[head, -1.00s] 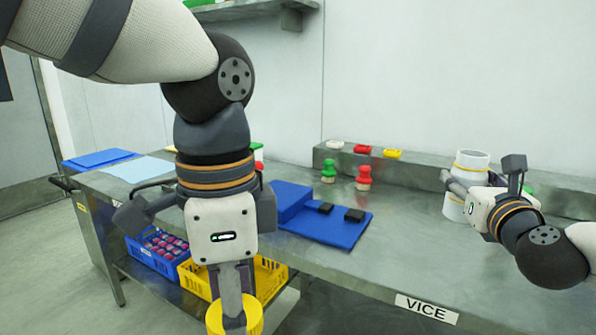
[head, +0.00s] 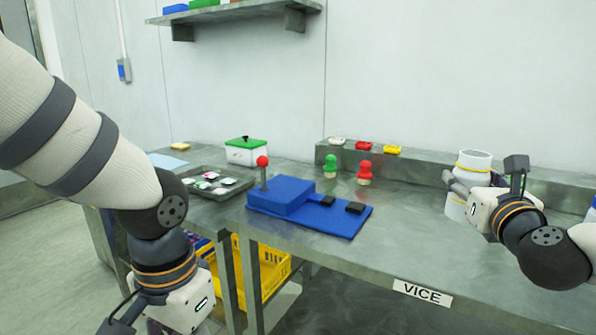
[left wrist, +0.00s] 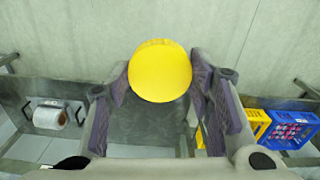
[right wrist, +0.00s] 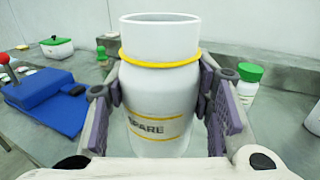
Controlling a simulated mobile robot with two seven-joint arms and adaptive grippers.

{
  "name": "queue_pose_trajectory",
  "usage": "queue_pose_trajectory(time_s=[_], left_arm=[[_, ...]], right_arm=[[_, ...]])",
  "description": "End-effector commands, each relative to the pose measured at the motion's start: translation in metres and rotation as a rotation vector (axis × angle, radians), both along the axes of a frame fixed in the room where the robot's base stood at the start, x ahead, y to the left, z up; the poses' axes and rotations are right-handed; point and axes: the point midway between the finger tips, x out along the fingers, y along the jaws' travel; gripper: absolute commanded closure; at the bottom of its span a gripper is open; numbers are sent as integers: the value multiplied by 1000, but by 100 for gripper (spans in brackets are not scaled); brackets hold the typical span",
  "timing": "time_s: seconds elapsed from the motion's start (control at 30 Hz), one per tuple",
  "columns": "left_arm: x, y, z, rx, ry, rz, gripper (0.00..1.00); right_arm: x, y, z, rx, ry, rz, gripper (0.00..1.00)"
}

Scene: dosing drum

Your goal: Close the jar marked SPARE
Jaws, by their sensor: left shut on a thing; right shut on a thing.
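The jar marked SPARE (right wrist: 160,95) is white with a yellow ring below its neck, and its mouth shows no lid. It stands upright on the table, and in the head view (head: 475,160) it is at the right. My right gripper (head: 450,188) is shut on its body; its pads also show on both sides in the right wrist view (right wrist: 160,90). A round yellow lid (left wrist: 160,70) is between the pads of my left gripper (left wrist: 160,85), which is shut on it. In the head view the left gripper's fingers and the lid are below the picture's edge.
A blue mat with a blue block (head: 283,196) lies mid-table. A grey tray (head: 240,192) and a green-lidded box (head: 246,151) stand left of it. Green and red knobs (head: 364,172) stand behind. A green-capped jar (right wrist: 249,80) stands beside the SPARE jar. A yellow crate (head: 272,268) sits below.

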Motion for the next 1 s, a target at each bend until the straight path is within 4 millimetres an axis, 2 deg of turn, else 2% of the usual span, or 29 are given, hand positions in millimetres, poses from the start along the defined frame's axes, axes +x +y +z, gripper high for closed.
queue_pose_trajectory(time_s=[0.1,0.4,0.77,1.0], left_arm=[[-4,14,-19,0,5,150,65],[-14,39,-51,2,6,432,65],[-13,38,-50,1,4,428,65],[-13,38,-50,1,4,426,65]], right_arm=[[0,0,0,0,-1,0,100],[0,0,0,0,-1,0,100],[-34,29,-41,1,5,31,100],[-76,65,-90,-1,10,67,100]])
